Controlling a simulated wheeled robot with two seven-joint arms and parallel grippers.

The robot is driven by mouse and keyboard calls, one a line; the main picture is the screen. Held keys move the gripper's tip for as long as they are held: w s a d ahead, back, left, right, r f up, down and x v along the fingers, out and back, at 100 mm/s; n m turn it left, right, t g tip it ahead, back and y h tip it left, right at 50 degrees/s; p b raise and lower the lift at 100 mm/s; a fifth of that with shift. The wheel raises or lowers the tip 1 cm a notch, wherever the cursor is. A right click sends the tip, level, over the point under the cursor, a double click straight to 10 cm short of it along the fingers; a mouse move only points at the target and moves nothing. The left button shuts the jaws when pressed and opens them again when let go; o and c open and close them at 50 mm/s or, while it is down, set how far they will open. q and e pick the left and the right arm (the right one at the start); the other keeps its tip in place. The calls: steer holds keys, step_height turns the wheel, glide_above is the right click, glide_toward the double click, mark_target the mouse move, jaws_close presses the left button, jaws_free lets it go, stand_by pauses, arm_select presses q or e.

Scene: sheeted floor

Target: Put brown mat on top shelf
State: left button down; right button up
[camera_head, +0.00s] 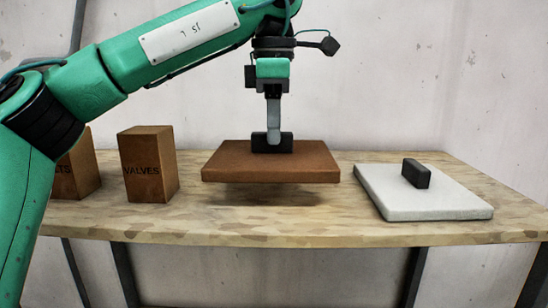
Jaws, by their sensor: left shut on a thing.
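The brown mat (235,168) is a flat, thick slab in the middle of the view. A black block-shaped handle stands on its top. My left gripper (272,140) points straight down and is shut on this handle. The mat hangs level, a little above the wooden table, with a shadow under it. My green left arm comes in from the left and arches over the table. My right gripper is not in view. No top shelf can be made out in this view.
A wooden table (330,228) spans the view. A white mat (440,204) with a black handle (416,173) lies on its right. A box marked VALVES (149,170) and another brown box (78,172) stand at the left. A pale wall is behind.

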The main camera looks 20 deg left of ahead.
mark_target(274, 152)
arm_select(q)
step_height(274, 152, down, 2)
steer(key=shift+s+p, duration=0.1)
steer(key=shift+p, duration=0.2)
step_height(274, 152, down, 3)
steer(key=shift+r+p, duration=0.1)
steer(key=shift+p, duration=0.45)
steer(key=shift+f, duration=0.2)
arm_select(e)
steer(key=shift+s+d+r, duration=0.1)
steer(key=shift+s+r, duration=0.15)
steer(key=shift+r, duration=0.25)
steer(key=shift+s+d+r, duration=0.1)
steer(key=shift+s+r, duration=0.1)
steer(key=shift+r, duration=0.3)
arm_select(q)
steer(key=shift+f, duration=0.1)
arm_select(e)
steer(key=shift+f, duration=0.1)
arm_select(q)
steer(key=c, duration=1.3)
jaws_free()
